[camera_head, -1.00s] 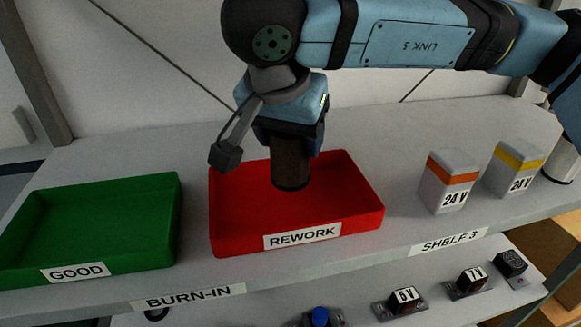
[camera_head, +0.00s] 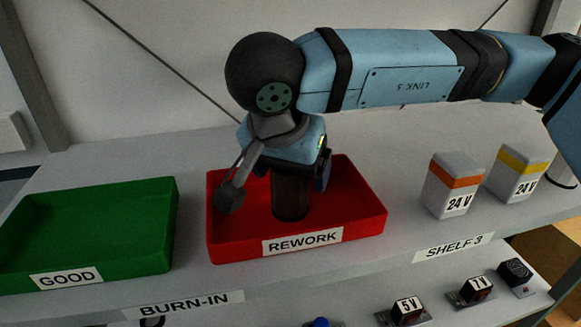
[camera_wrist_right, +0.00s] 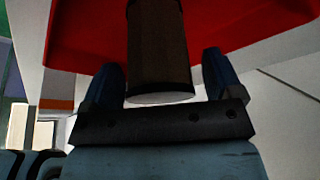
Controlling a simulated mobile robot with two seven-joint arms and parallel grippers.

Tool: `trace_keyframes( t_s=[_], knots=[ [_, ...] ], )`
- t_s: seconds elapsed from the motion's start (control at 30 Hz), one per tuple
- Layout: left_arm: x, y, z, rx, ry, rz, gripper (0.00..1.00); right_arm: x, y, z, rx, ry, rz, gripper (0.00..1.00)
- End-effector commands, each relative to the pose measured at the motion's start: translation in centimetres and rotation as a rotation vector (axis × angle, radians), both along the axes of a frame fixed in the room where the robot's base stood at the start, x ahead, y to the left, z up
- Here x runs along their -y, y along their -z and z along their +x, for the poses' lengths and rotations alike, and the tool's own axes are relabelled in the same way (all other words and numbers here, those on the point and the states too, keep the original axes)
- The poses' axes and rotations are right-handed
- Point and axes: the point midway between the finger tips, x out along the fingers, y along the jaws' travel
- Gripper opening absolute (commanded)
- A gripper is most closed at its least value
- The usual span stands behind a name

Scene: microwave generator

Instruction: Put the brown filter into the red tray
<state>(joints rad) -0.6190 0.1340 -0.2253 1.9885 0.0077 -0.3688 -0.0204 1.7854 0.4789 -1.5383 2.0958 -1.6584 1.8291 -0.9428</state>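The brown filter (camera_head: 291,196) is a dark brown cylinder. It stands upright inside the red tray (camera_head: 235,248) labelled REWORK, and its lower end appears to be at the tray floor. My right gripper (camera_head: 295,180) points down over the tray with its fingers on either side of the filter. In the right wrist view the filter (camera_wrist_right: 160,50) is between the two fingers (camera_wrist_right: 160,75), with a narrow gap showing on the right finger's side, so the gripper looks open around it. The filter's top is hidden by the gripper in the head view. My left gripper is not in view.
A green tray (camera_head: 150,262) labelled GOOD is to the left. Two white 24 V boxes, one with an orange band (camera_head: 452,186) and one with a yellow band (camera_head: 516,174), stand to the right. Several small devices sit on the lower shelf. The shelf behind the trays is clear.

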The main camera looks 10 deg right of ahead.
Motion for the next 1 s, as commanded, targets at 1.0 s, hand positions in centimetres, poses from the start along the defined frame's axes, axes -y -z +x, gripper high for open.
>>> trace_keyframes(
  t_s=[1.0],
  knots=[
    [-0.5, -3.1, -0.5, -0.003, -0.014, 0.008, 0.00, -2.7, -11.4, -3.8, 0.001, -0.001, -0.001, 0.85]
  ],
)
